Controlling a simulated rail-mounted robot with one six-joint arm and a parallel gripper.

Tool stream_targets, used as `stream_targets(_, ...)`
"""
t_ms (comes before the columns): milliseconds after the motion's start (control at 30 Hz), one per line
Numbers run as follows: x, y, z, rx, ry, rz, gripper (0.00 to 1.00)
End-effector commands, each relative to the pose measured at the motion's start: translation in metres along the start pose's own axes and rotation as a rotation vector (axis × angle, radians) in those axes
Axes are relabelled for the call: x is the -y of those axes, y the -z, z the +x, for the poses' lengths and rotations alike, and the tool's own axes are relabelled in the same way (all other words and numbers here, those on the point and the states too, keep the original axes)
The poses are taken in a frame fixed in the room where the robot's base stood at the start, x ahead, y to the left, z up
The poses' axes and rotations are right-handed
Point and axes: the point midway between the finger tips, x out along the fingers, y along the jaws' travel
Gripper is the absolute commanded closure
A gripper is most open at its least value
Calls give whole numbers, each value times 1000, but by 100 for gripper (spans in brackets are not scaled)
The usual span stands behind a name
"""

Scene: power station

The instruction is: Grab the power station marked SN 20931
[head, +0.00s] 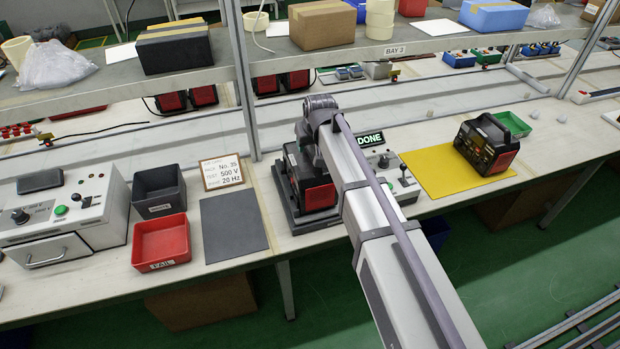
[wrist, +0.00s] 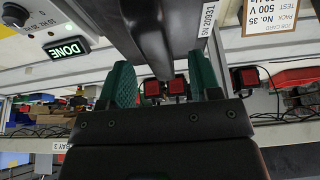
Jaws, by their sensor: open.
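A black power station with a red front panel (head: 321,197) sits on a dark stand on the bench, partly hidden by my arm. In the wrist view, a dark power station (wrist: 120,18) carries a white label reading 20931 (wrist: 207,20); the label's first part is cut off. Its dark handle (wrist: 152,45) runs toward my gripper (wrist: 163,80). My gripper's green fingers are open, one on each side of the handle, with visible gaps. My fingertips are hidden in the head view. Another power station (head: 487,144) stands on a yellow mat (head: 440,172) at the right.
A lit DONE sign (head: 370,139) and a control box (head: 397,178) stand just right of the stand. A job card (head: 222,173), a dark mat (head: 233,228), a grey bin (head: 158,190) and a red FAIL tray (head: 161,242) lie left. A loaded shelf (head: 290,48) and upright (head: 240,80) stand behind.

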Motion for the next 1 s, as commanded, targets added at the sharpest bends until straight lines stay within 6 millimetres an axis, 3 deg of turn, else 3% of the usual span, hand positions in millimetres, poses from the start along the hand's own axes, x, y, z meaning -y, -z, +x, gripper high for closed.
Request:
stream_targets(33,-1,-2,22,0,0,0,43)
stream_targets(167,-1,-2,39,0,0,0,43)
stream_targets(767,-1,-2,39,0,0,0,43)
stream_targets(1000,-1,-2,39,1,0,0,63)
